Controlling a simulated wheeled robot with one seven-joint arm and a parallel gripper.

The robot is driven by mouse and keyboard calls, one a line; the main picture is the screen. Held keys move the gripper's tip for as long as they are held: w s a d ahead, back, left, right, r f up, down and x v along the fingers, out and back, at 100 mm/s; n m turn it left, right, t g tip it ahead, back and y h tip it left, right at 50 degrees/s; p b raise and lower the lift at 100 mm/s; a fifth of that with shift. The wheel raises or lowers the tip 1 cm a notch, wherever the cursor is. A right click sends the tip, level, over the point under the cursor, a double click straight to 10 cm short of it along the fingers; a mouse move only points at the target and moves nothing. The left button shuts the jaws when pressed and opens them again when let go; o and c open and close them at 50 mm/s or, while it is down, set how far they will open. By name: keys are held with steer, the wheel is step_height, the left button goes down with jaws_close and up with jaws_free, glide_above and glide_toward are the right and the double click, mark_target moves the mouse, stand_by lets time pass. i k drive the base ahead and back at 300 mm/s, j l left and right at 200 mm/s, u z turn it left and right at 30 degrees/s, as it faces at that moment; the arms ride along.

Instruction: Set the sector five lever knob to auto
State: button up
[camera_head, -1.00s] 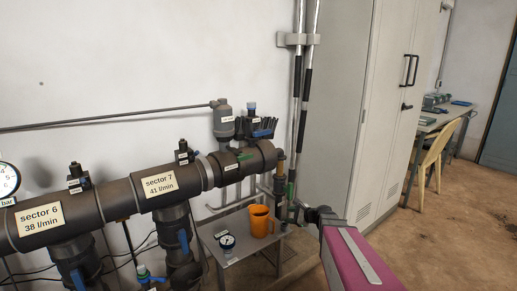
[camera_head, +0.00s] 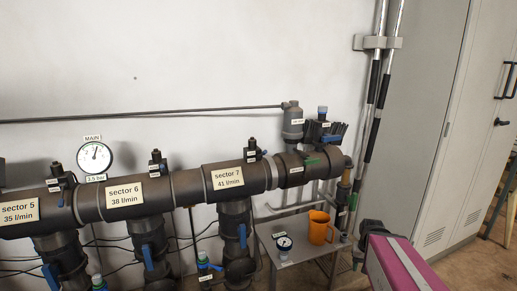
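The sector 5 label (camera_head: 20,211), reading 35 l/min, is on the dark manifold pipe at the left edge of the head view. A small black valve unit (camera_head: 62,190) with a small tag and a blue part sits on the pipe just right of this label. Its knob and setting are too small to read. A blue handle (camera_head: 51,276) is on the branch below. My magenta arm reaches in at the lower right, with a dark end (camera_head: 372,229) far right of sector 5. Gripper fingers cannot be made out there.
Sector 6 (camera_head: 126,194) and sector 7 (camera_head: 228,178) carry similar valve units. A round MAIN gauge (camera_head: 95,157) stands behind the pipe. A small table (camera_head: 292,254) holds an orange jug (camera_head: 319,228) and a small gauge (camera_head: 284,243). A grey cabinet (camera_head: 440,120) stands at right.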

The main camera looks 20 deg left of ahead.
mark_target(60, 201)
steer(key=u, duration=2.6)
